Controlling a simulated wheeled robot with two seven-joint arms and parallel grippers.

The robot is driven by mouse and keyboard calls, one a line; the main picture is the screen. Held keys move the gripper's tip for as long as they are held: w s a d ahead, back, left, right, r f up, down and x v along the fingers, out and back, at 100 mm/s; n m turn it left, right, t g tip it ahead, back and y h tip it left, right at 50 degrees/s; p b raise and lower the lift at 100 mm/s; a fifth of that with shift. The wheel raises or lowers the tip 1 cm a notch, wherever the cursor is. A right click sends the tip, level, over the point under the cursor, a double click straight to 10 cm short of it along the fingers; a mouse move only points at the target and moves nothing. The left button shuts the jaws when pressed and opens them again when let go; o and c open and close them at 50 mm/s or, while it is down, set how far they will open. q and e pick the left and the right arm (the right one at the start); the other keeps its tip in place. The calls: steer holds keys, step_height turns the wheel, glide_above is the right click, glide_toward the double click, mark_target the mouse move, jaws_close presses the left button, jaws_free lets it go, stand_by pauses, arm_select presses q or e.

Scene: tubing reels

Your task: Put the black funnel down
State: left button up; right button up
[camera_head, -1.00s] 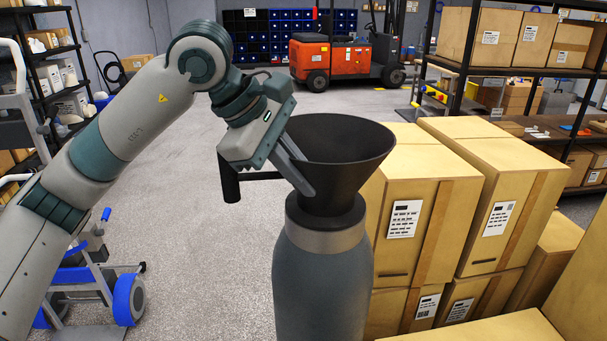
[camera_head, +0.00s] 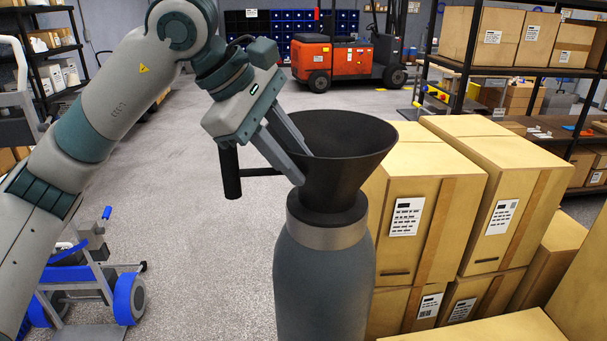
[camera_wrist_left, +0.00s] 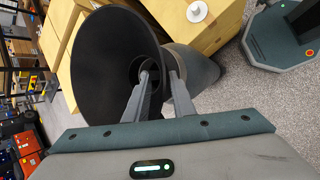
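The black funnel (camera_head: 345,165) stands upright with its wide mouth up and its lower end at the dark top of a grey bottle-shaped vessel (camera_head: 325,285). Its side handle (camera_head: 230,172) points left. My left gripper (camera_head: 305,168) is at the funnel's left rim, one finger inside the mouth and one outside. The fingers are spread, with a visible gap around the wall. The left wrist view shows the funnel's mouth (camera_wrist_left: 105,55) and the spread fingers (camera_wrist_left: 160,80) straddling its wall. The funnel's spout is hidden. My right gripper is out of view.
Stacked cardboard boxes (camera_head: 425,215) stand close to the right of the vessel. A blue-wheeled trolley (camera_head: 95,285) is at lower left. Shelving (camera_head: 470,70) and an orange forklift (camera_head: 340,62) are behind. Open floor (camera_head: 200,230) lies left of the vessel.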

arm_select(q)
steer(key=b+v, duration=0.2)
steer(key=v, duration=0.6)
steer(key=shift+a+r, duration=0.25)
steer(key=shift+r, duration=0.1)
steer(key=shift+s, duration=0.1)
